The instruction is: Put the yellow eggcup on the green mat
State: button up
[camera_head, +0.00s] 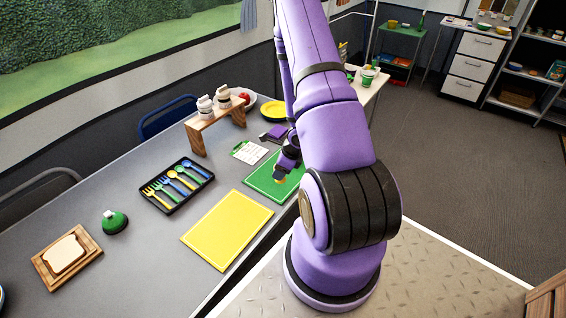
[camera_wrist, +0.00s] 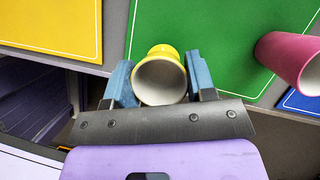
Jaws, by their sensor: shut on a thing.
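My gripper (camera_wrist: 160,84) is shut on the yellow eggcup (camera_wrist: 160,53), with one blue-grey finger on each side of it. In the wrist view the eggcup's open pale mouth faces the camera. Behind it is the green mat (camera_wrist: 225,35), near the mat's edge. In the head view my gripper (camera_head: 286,168) is over the green mat (camera_head: 263,184), and a small yellow bit of the eggcup (camera_head: 280,180) shows below it. My arm hides the mat's right part. I cannot tell whether the eggcup touches the mat.
A pink cup (camera_wrist: 285,52) stands close on the right, by a blue mat (camera_wrist: 300,103). A yellow mat (camera_head: 228,229) lies in front on the grey table. A cutlery tray (camera_head: 178,184), a wooden stand (camera_head: 196,141) and a notepad (camera_head: 250,152) are nearby.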

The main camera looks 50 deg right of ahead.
jog(key=w+d, duration=0.1)
jog(key=d, duration=0.1)
jog(key=w+d, duration=0.4)
jog(key=shift+d+f, duration=0.15)
jog(key=shift+f, duration=0.25)
jog(key=shift+d+f, duration=0.1)
jog(key=shift+f, duration=1.65)
jog(key=shift+f, duration=0.1)
jog(key=o, duration=0.6)
jog(key=shift+o, duration=0.3)
